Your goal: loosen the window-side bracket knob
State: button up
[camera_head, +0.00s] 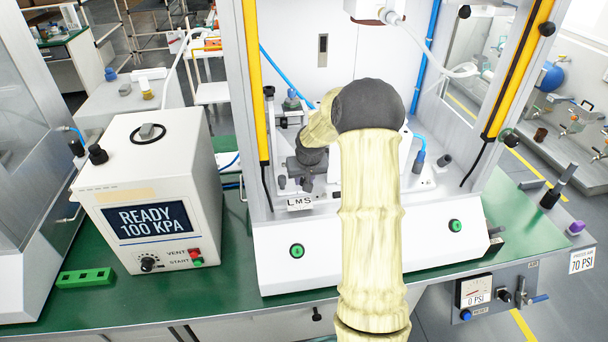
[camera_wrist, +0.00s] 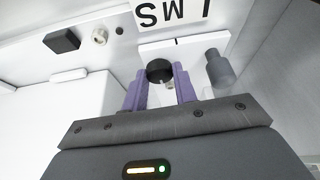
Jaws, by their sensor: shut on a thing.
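A round black knob (camera_wrist: 159,71) is between the two purple fingers of my gripper (camera_wrist: 161,82) in the wrist view. The fingers are shut on its sides. A small pale piece shows just beside the knob, partly hidden by the right finger. A grey cylindrical knob (camera_wrist: 218,70) stands apart, right of the fingers. The "LMS" label (camera_wrist: 172,12) shows upside down beyond them. In the head view, the dark end of my arm (camera_head: 311,157) is inside the press, above and behind the "LMS" label (camera_head: 300,203). The gripped knob cannot be made out there.
The press has yellow-striped uprights (camera_head: 252,75) on both sides and a white front panel with green buttons (camera_head: 297,251). A white controller box (camera_head: 150,190) reading "READY 100 KPA" stands to the left. A gauge panel (camera_head: 474,291) reading 0 PSI is at the lower right.

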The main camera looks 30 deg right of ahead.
dwell(0.3)
jog(key=o, duration=1)
jog(key=b+v, duration=0.1)
jog(key=v, duration=1.6)
jog(key=shift+s+r, duration=0.1)
jog(key=shift+s, duration=0.1)
jog(key=s+a+f+n+p, duration=0.1)
jog(key=s+a+f, duration=0.1)
jog(key=s+a, duration=0.3)
jog(key=s+a+f+g+p, duration=0.1)
jog(key=s+a+f, duration=0.1)
jog(key=s+a, duration=0.4)
jog(key=s+a+f+n+y+p, duration=0.1)
jog(key=s+a+f, duration=0.2)
jog(key=s, duration=0.7)
jog(key=shift+s+a+n+g, duration=0.1)
jog(key=shift+a+n+g, duration=0.2)
jog(key=shift+a, duration=0.95)
